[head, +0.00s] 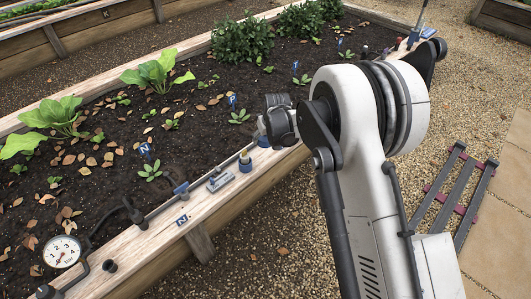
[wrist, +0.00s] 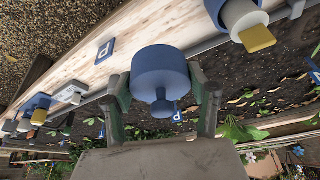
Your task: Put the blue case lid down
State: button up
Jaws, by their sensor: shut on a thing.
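The blue case lid (wrist: 160,65) is a round blue piece with a short stem and knob pointing toward the wrist camera. My gripper (wrist: 160,84) is shut on it, with one finger on each side. The lid hangs over or near the pale plank edge of the bed; I cannot tell whether it touches the wood. In the head view my arm's dark end is over the plank, and the lid in the fingers is hard to make out. A blue and white round piece with a yellow block (wrist: 240,18) shows at top right in the wrist view.
Some plank between pieces is bare.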

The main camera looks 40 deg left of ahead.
aim_at(264, 152)
jog(key=shift+f+b, duration=1.1)
jog(key=shift+f, duration=2.5)
jog(key=shift+f, duration=0.15)
jog(key=o, duration=1)
jog(key=shift+o, duration=0.2)
jog(key=p+v, duration=0.3)
jog(key=v, duration=0.9)
jog(key=shift+p, duration=0.4)
